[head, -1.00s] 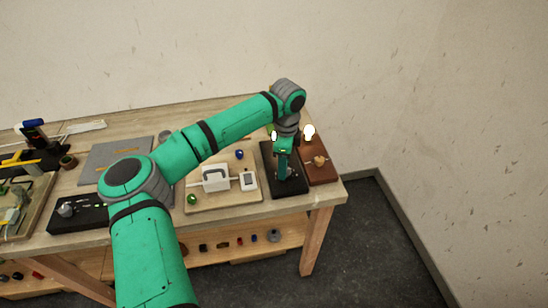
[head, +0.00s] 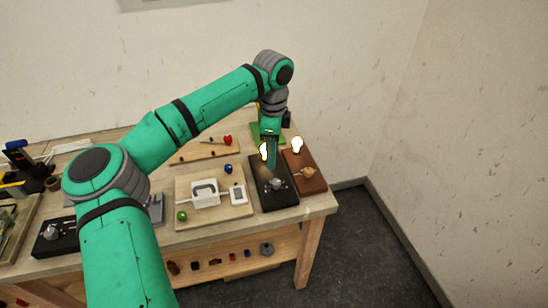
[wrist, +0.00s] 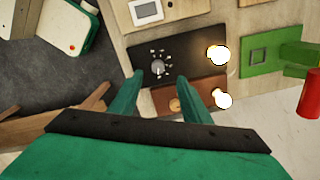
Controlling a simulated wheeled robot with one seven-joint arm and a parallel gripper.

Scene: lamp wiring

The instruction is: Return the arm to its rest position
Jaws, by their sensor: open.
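My arm (head: 205,108) reaches over the right part of the bench. My gripper (head: 271,160) points down above a black dimmer panel (head: 284,206); a gap shows between it and the panel's silver knob (head: 276,184). In the wrist view, the two fingers of my gripper (wrist: 160,95) are spread with nothing between them. The knob also shows there (wrist: 158,66), beyond the fingertips. A lit bulb (wrist: 217,55) sits at one end of the black panel.
A brown board (head: 312,184) with a second lit bulb (head: 297,146) lies right of the panel. A pale board (head: 210,214) with a white box (head: 205,196) and a meter lies left. A green block (wrist: 298,54) stands behind. Walls rise behind and right.

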